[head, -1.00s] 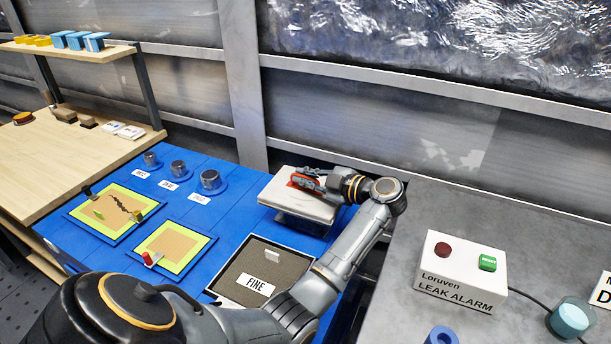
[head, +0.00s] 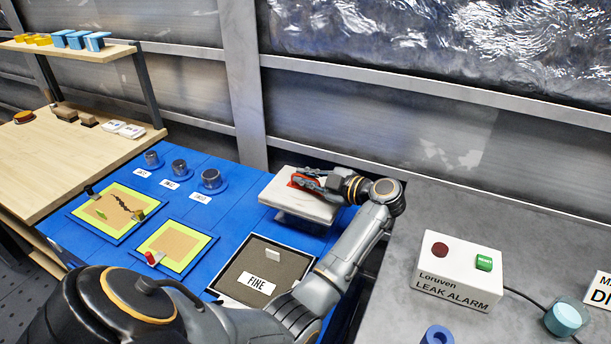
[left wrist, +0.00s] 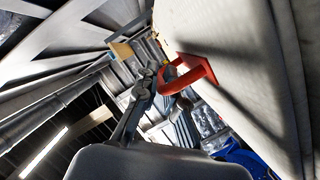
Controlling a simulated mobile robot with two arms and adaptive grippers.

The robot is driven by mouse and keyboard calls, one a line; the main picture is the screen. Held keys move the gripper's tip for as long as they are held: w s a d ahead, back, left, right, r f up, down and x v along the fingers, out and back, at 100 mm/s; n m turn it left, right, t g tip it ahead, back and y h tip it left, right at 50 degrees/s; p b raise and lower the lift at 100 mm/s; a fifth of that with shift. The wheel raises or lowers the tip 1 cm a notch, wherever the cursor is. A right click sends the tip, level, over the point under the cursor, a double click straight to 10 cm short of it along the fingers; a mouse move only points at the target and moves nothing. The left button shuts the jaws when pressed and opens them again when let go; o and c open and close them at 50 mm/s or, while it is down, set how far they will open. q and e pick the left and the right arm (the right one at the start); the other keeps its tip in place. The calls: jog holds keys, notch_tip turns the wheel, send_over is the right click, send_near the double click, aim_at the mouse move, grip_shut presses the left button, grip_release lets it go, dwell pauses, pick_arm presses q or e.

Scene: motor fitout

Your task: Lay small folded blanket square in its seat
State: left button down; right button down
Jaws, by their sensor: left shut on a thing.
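A thick white pad (head: 284,199), which looks like the folded blanket square, sits at the back right of the blue work surface. It has a red handle (head: 302,181) on top; the handle also shows in the left wrist view (left wrist: 190,74), fixed to the pale pad face (left wrist: 250,80). My left gripper (head: 309,179) is at that handle and shut on it. Something grey shows under the pad's front; whether the pad rests on it is unclear. Which place is its seat is not certain. My right gripper is not in view.
A dark tray marked FINE (head: 240,262) lies in front of the pad. Two yellow-green framed panels (head: 208,240) and several grey cylinders on blue bases (head: 211,181) are to the left. A LEAK ALARM box (head: 455,285) stands on the grey surface at right.

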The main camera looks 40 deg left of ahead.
aim_at(307, 190)
pick_arm(q)
jog(key=shift+f, duration=0.15)
dwell(0.4)
jog(key=shift+f, duration=0.35)
jog(key=shift+f+b, duration=0.7)
jog(key=shift+f, duration=0.5)
jog(key=shift+p, duration=0.4)
jog(key=shift+f, duration=0.3)
jog(key=shift+f+b, duration=0.65)
jog(key=shift+f, duration=0.2)
jog(key=shift+p, duration=0.65)
dwell(0.8)
